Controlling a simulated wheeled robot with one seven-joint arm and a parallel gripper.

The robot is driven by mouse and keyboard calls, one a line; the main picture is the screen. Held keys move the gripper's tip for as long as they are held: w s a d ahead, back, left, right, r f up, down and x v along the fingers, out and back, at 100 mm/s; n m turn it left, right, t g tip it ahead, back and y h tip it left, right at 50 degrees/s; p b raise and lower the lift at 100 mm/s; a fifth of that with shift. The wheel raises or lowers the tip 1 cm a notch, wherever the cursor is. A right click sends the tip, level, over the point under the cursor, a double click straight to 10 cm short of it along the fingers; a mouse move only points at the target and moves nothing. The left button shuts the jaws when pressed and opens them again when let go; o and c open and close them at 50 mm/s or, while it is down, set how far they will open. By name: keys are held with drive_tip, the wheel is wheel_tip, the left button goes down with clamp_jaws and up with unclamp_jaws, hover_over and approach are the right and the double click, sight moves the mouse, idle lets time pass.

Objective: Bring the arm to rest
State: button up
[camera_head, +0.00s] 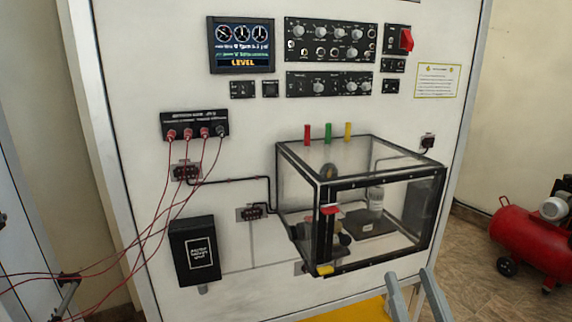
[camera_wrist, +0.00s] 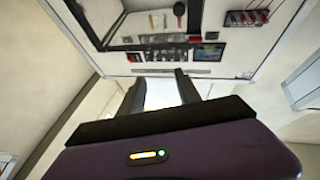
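My gripper (camera_head: 410,275) shows at the bottom right of the head view as two grey fingers standing apart, in front of the panel's lower part. In the wrist view my gripper (camera_wrist: 159,78) has its two dark fingers spread with nothing between them. It is open and empty, below and to the right of the clear box (camera_head: 360,157) in the head view. I see no contact with the panel. Most of my arm is out of view.
The trainer panel (camera_head: 255,130) carries a screen (camera_head: 241,46), knob modules, a red switch (camera_head: 406,39) and the projecting clear box. Red cables (camera_head: 150,225) hang at left. A black box (camera_head: 195,251) is mounted low left. A red compressor (camera_head: 530,232) stands right on the floor.

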drive_tip(key=s+f+g, duration=0.3)
drive_tip(key=s+f, duration=0.4)
drive_tip(key=s, duration=0.4)
drive_tip(key=s+d+f+m+g+h+b, duration=0.1)
drive_tip(key=s+f+g, duration=0.1)
drive_tip(key=s+f, duration=0.6)
drive_tip(key=s+f+g, duration=0.3)
drive_tip(key=s+f, duration=0.4)
drive_tip(key=s, duration=0.6)
drive_tip(key=shift+s+d+f+g+h+b, duration=0.15)
drive_tip(key=shift+s+d+g+h+b, duration=0.15)
drive_tip(key=shift+s+b, duration=0.1)
drive_tip(key=shift+w+d+m, duration=0.1)
drive_tip(key=shift+m, duration=0.2)
